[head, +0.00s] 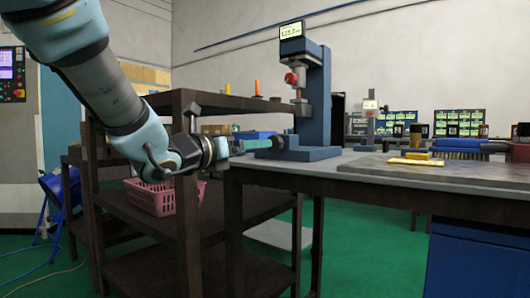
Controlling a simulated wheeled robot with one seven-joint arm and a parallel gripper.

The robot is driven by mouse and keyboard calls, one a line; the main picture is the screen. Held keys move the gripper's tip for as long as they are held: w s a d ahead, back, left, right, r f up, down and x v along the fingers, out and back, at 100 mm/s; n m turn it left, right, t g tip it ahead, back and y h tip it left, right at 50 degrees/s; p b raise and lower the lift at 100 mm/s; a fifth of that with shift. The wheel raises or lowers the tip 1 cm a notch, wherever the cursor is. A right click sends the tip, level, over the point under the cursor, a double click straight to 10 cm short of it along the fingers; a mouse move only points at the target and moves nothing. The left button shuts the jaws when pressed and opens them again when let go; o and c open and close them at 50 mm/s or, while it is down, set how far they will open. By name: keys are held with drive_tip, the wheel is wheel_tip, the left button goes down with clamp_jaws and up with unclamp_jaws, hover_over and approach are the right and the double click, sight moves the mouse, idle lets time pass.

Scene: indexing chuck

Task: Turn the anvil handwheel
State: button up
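A blue bench tester (318,90) with a lit display on top stands at the left end of the grey worktable. A dark round part at the left of its base, which looks like the anvil handwheel (279,143), is small and partly hidden. My arm comes in from the upper left. My gripper (266,144) points right, with its slim greenish fingers level with the dark round part and their tips close to it. I cannot tell whether they touch it, or whether the fingers are open or shut.
A dark shelf rack (188,215) stands below and behind my arm, holding a pink basket (165,197). The worktable's edge (300,180) is close under the gripper. A yellow block (415,161), a brush and other tools lie to the right on the table.

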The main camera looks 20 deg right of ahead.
sight(276, 144)
drive_tip(key=x, duration=0.8)
drive_tip(key=shift+w+d, duration=0.15)
drive_tip(key=shift+d, duration=0.2)
drive_tip(key=shift+c, duration=0.2)
drive_tip(key=shift+f, duration=0.1)
drive_tip(key=c, duration=1.3)
drive_tip(key=shift+n+b, duration=0.4)
